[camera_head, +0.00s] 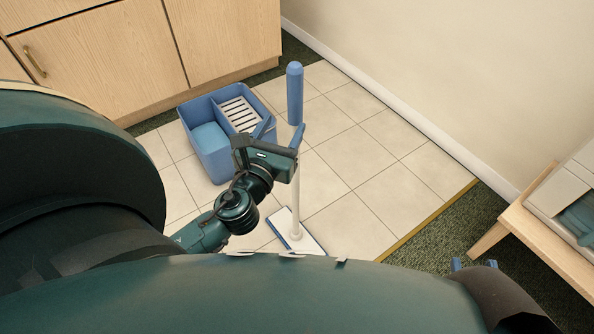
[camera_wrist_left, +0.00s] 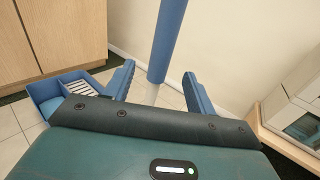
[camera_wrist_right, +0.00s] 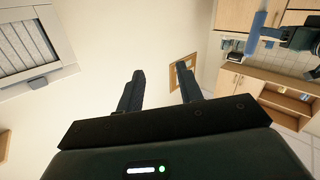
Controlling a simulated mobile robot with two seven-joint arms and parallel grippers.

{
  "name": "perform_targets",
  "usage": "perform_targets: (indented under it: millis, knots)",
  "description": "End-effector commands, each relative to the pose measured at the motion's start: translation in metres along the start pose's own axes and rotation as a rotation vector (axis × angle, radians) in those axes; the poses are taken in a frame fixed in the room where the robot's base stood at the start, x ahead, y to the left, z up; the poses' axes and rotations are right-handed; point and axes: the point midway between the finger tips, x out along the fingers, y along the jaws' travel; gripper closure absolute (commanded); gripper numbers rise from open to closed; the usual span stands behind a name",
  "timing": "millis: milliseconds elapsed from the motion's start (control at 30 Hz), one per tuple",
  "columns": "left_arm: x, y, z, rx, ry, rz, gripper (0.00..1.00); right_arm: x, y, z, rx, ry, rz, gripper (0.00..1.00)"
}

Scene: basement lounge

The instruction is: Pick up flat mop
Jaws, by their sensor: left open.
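The flat mop stands upright on the tiles, with a blue grip (camera_head: 295,92), a white pole (camera_head: 296,190) and a flat white head with blue edges (camera_head: 284,224). My left gripper (camera_head: 283,133) is open beside the pole, just below the blue grip. In the left wrist view, the blue grip (camera_wrist_left: 166,40) rises between the two spread fingers of the left gripper (camera_wrist_left: 158,88), with gaps on both sides. My right gripper (camera_wrist_right: 160,84) is open and empty in the right wrist view, away from the mop. The blue grip also shows there at the upper right (camera_wrist_right: 258,26).
A blue bucket (camera_head: 212,160) with a white slatted insert (camera_head: 239,114) stands left of the mop. Wooden cabinets (camera_head: 100,60) are behind it. A pale wall (camera_head: 400,60) runs along the right. A wooden table (camera_head: 540,232) is at the far right. Tiles right of the mop are clear.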

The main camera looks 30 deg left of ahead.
Motion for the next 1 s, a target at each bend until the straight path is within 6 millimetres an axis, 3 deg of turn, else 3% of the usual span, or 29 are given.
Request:
perform_targets:
  millis: [133,433,700,1000]
  knots:
    - [0.029,0.000,0.000,-0.002,-0.001,0.000,0.44,0.000,0.000,0.000,0.000,0.001,0.000,0.64]
    - [0.054,-0.001,0.000,-0.004,0.000,-0.001,0.44,0.000,0.000,0.001,-0.004,0.015,0.000,0.64]
    - [0.092,-0.001,0.001,-0.004,0.001,-0.001,0.44,0.001,-0.002,0.000,-0.018,0.063,-0.001,0.64]
    - [0.098,-0.001,0.002,-0.005,0.003,-0.001,0.44,0.002,-0.003,-0.002,-0.025,0.080,-0.004,0.64]
